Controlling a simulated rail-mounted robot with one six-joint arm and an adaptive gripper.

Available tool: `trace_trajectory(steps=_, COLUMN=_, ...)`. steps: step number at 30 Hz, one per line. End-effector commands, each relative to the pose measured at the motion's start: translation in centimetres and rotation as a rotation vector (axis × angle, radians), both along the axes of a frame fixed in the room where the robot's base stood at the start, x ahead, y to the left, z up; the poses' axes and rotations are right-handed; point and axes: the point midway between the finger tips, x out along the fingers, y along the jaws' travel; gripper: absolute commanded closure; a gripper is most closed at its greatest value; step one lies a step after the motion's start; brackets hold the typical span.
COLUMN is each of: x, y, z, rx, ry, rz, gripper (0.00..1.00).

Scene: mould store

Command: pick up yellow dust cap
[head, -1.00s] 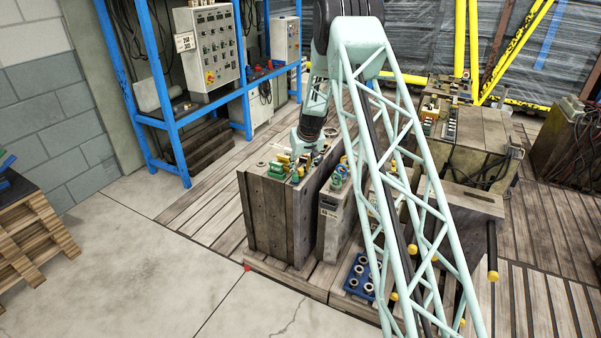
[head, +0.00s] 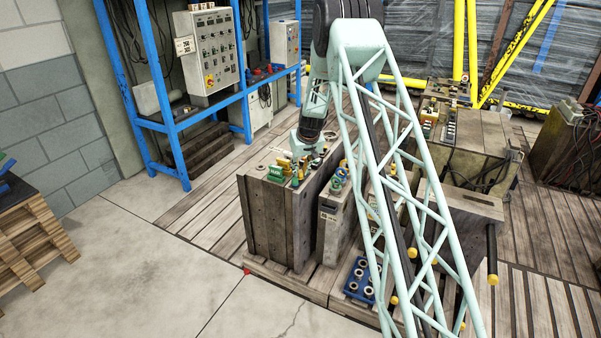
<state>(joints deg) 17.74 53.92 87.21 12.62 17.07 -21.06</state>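My gripper (head: 298,172) reaches down to the top of the nearest large steel mould block (head: 274,222). It is small and crowded by the parts there, so I cannot see its fingers clearly or tell whether it holds anything. Small yellow pieces (head: 283,161) sit on the block top just left of my gripper. Another yellow piece (head: 343,165) shows to the right, on the narrower block. I cannot tell which of these is the yellow dust cap.
Green parts (head: 276,173) stand on the block's front left. A blue tray (head: 349,286) with several rings lies in front of the narrower block (head: 333,228). A blue rack (head: 176,128) stands behind left. Rods with yellow ends (head: 492,278) stick out at right.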

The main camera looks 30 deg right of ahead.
Motion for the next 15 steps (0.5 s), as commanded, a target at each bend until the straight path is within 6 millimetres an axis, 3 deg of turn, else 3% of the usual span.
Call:
trace_trajectory(steps=10, x=0.0, y=0.0, z=2.9, rx=0.000, ry=-0.001, rz=0.000, gripper=0.88)
trace_trajectory(steps=15, x=-1.3, y=-0.1, z=2.9, rx=0.000, ry=0.000, rz=-0.001, gripper=0.88)
